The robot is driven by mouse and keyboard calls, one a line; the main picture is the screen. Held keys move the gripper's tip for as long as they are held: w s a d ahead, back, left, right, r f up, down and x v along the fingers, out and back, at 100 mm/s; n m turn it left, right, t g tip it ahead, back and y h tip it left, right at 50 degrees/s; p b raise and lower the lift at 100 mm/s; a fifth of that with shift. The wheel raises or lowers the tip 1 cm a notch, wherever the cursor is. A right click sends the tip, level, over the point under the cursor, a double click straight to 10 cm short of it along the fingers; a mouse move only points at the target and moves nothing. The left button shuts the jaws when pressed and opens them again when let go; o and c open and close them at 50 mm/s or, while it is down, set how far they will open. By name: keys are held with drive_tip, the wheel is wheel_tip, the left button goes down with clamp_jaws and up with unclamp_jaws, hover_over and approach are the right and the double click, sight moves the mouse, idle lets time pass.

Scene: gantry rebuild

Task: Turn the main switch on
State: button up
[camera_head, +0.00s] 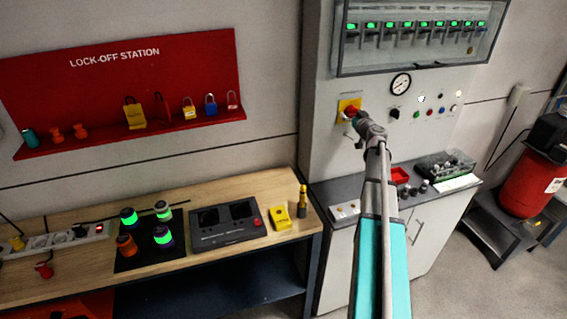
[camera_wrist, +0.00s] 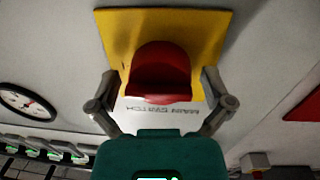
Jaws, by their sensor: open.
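The main switch is a red rotary knob (camera_wrist: 160,75) on a yellow square plate (camera_wrist: 205,30), with the label "MAIN SWITCH" beside it, upside down in the wrist view. In the head view the yellow plate (camera_head: 343,104) is on the grey cabinet front, and my arm end partly covers the knob. My gripper (camera_wrist: 160,95) is open, with one finger on each side of the red knob. Both fingers look apart from the knob; whether either touches it cannot be told. In the head view my gripper (camera_head: 357,124) is right at the switch.
A round gauge (camera_head: 401,84) and several small buttons are right of the switch. A glass-fronted panel (camera_head: 420,35) with green lights is above. A counter (camera_head: 340,187) with small parts is below. A red lock-off board (camera_head: 120,85) hangs at left over a wooden bench (camera_head: 270,192).

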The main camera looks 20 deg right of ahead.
drive_tip(key=shift+n, duration=0.9)
drive_tip(key=s+a, duration=0.2)
drive_tip(key=s, duration=1.2)
drive_tip(key=w+a+f+n+g+y, duration=0.1)
drive_tip(key=w+a+f+n+g, duration=0.1)
drive_tip(key=a, duration=0.7)
drive_tip(key=w+a+f+n+g+y, duration=0.2)
drive_tip(key=a+f+n, duration=0.3)
drive_tip(key=a, duration=0.4)
drive_tip(key=w+a+f+n+g+y, duration=0.2)
drive_tip(key=w+a+f+n+g, duration=0.1)
drive_tip(key=a, duration=0.6)
drive_tip(key=shift+w+a+f+n+b, duration=0.35)
drive_tip(key=shift+w+f+n, duration=0.25)
drive_tip(key=shift+n, duration=0.5)
drive_tip(key=shift+w+r, duration=0.1)
drive_tip(key=s+a+f+m+g+h, duration=0.1)
drive_tip(key=s+a+f+m+g, duration=0.2)
drive_tip(key=s, duration=0.4)
drive_tip(key=s+a+f+m+g+h+b, duration=0.1)
drive_tip(key=s+a+f+m+g, duration=0.2)
drive_tip(key=s, duration=0.5)
drive_tip(key=s+a+f+m+g+h, duration=0.1)
drive_tip(key=s+a+f+m+g, duration=0.2)
drive_tip(key=s+a+m, duration=0.4)
drive_tip(key=shift+s+a+f+g, duration=0.15)
drive_tip(key=shift+s+f+g, duration=0.15)
drive_tip(key=shift+s+g, duration=0.45)
